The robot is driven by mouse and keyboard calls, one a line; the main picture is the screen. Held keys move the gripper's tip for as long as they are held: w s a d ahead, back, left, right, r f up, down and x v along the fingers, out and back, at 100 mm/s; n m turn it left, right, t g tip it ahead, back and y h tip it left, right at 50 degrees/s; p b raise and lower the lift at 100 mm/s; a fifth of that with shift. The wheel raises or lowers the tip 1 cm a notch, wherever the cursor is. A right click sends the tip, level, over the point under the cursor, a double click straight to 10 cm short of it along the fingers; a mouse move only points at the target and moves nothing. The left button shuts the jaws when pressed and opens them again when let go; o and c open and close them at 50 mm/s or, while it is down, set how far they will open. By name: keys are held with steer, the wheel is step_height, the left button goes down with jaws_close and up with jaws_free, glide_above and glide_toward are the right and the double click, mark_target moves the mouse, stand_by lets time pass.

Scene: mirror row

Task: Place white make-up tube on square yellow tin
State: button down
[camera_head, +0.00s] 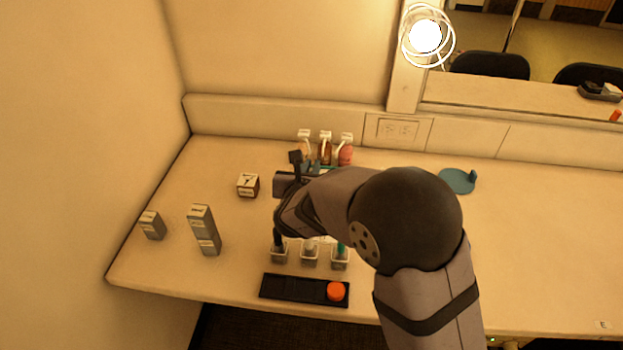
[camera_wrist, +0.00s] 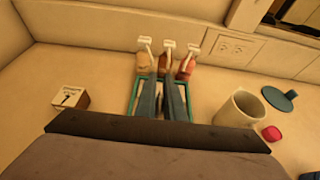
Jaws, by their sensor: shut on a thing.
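My gripper (camera_wrist: 161,83) reaches over a teal-rimmed tray (camera_wrist: 133,100) in the wrist view, its two long dark fingers close together. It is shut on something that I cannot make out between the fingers. In the head view my arm hides most of the gripper. A small pale box (camera_head: 248,185) with a dark mark stands on the counter to its left; it also shows in the wrist view (camera_wrist: 70,97). I cannot tell whether this is the square yellow tin. I cannot pick out the white make-up tube with certainty.
Bottles with white tops (camera_head: 325,150) stand by the back wall. Small cups (camera_head: 279,256) and a black tray (camera_head: 290,290) with an orange disc (camera_head: 336,291) are in front. Grey blocks (camera_head: 204,230) stand left. A mug (camera_wrist: 240,108) and teal disc (camera_head: 457,180) are right.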

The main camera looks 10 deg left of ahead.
steer(key=shift+f, duration=1.85)
steer(key=shift+f, duration=0.1)
steer(key=c, duration=1.8)
jaws_free()
steer(key=shift+c, duration=0.2)
steer(key=v, duration=1.2)
steer(key=shift+r+b, duration=0.2)
steer(key=shift+b, duration=0.15)
